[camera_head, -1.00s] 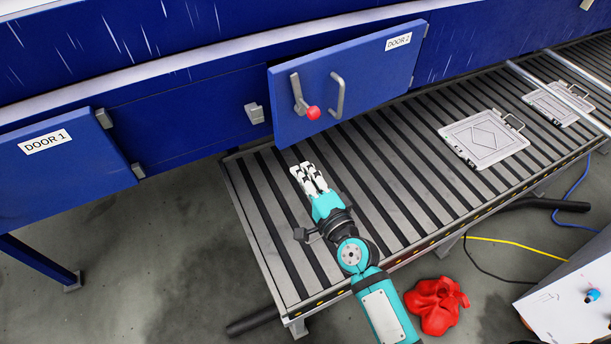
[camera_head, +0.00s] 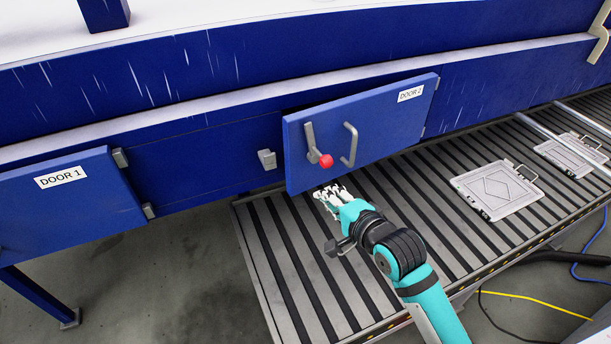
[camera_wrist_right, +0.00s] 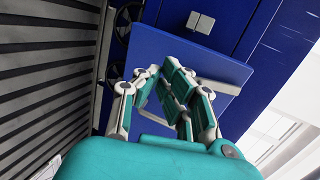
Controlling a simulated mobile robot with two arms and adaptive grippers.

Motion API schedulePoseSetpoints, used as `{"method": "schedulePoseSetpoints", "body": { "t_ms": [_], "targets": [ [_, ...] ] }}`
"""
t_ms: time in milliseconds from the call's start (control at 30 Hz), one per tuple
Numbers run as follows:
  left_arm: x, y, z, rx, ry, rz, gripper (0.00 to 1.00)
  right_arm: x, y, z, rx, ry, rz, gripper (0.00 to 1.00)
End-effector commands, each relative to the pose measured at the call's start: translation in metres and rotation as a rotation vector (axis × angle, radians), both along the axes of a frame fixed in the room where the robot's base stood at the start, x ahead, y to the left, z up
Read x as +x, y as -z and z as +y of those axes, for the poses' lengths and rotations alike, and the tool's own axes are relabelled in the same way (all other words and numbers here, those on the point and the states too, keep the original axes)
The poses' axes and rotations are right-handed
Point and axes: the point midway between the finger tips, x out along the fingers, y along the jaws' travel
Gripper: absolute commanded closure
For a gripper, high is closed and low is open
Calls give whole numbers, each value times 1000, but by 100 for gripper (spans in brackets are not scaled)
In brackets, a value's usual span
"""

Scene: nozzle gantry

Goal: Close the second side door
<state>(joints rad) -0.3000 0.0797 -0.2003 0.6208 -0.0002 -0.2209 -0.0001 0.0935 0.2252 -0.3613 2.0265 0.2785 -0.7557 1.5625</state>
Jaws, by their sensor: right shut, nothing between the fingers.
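The second side door, labelled DOOR 2 (camera_head: 380,122), is a blue panel hinged at its right side. It stands ajar, its left edge swung out from the blue gantry. It carries a grey latch lever with a red knob (camera_head: 326,161) and a grey bar handle (camera_head: 349,145). My right gripper (camera_head: 328,192) is shut and empty, just below the door's lower edge near the knob. In the right wrist view the gripper fingers (camera_wrist_right: 170,85) overlap a blue panel; I cannot tell whether they touch it. My left gripper is in neither view.
A grey catch (camera_head: 267,160) sits on the gantry left of the door. DOOR 1 (camera_head: 75,210) stands out at the left. A slatted roller conveyor (camera_head: 290,270) lies below, with flat grey plates (camera_head: 495,190) at the right. Cables run on the floor at lower right.

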Motion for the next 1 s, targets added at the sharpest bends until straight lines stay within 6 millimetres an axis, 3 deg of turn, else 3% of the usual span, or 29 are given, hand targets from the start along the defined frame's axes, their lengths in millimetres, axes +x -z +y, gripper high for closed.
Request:
{"method": "schedulePoseSetpoints", "body": {
  "t_ms": [200,400,600,1000],
  "targets": [
    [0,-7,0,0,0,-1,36,42,13,22,0,-1,-1,100],
    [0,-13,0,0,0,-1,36,70,15,37,1,-2,-2,100],
    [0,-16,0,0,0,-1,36,83,17,44,1,-2,-1,100],
    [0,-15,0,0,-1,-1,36,86,18,46,2,-1,-1,100]
  ]
}}
